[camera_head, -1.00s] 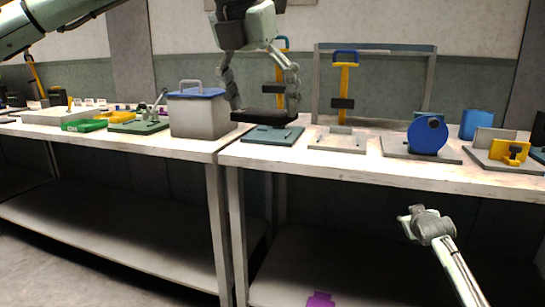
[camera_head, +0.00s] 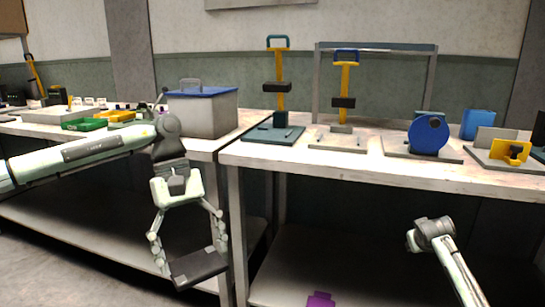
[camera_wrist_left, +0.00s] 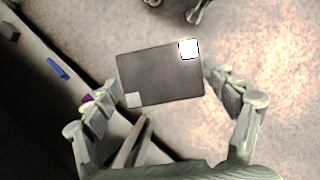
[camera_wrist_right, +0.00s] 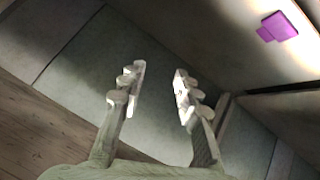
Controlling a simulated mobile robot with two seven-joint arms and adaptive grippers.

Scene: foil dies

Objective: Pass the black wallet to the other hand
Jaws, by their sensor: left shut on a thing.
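The black wallet (camera_head: 198,266) is a flat dark rectangle, held in front of the benches in the head view. My left gripper (camera_head: 190,257) points down and is shut on it, a finger at each side. In the left wrist view the wallet (camera_wrist_left: 160,76) spans between the fingers, with a white square at one corner and a smaller pale square at the opposite one. My right arm (camera_head: 435,234) is at the lower right of the head view, well apart from the wallet; its fingers are hard to see there. In the right wrist view the right gripper (camera_wrist_right: 160,84) is open and empty.
A long workbench (camera_head: 380,184) runs behind, carrying yellow-and-black upright tools (camera_head: 280,75), a blue round device (camera_head: 428,134) and a grey bin with blue lid (camera_head: 203,112). A purple piece (camera_head: 320,299) lies low, by the lower shelf. The space between my grippers is clear.

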